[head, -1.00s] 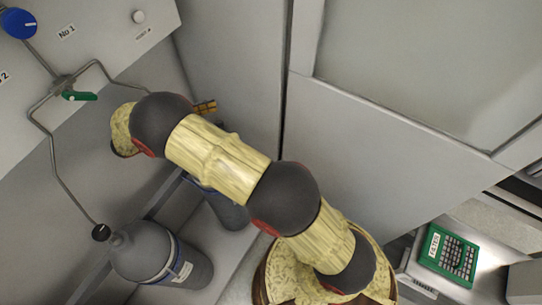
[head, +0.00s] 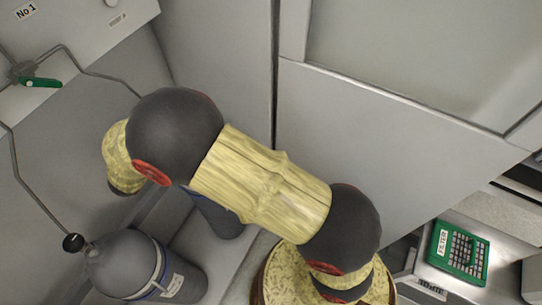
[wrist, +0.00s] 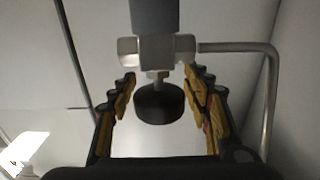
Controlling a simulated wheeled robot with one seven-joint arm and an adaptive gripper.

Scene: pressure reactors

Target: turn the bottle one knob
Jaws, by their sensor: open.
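A round black knob (wrist: 160,102) on a metal valve shows in the wrist view, with a bent metal pipe (wrist: 268,90) running off to the right. My gripper (wrist: 162,80) is open, with its yellow-padded fingers on either side of the knob; I cannot tell whether they touch it. In the head view my gripper is hidden behind my arm. A grey gas bottle (head: 215,216) stands partly behind my arm, its top hidden. Another grey bottle (head: 122,262), with a black knob (head: 73,243), stands at the lower left. No bottle number is readable.
A panel labelled No 1 (head: 25,12) is at the upper left, with a green-handled valve (head: 40,82) and thin pipes below it. A grey cabinet wall (head: 385,135) stands close by. A green filter box (head: 458,252) sits at the lower right.

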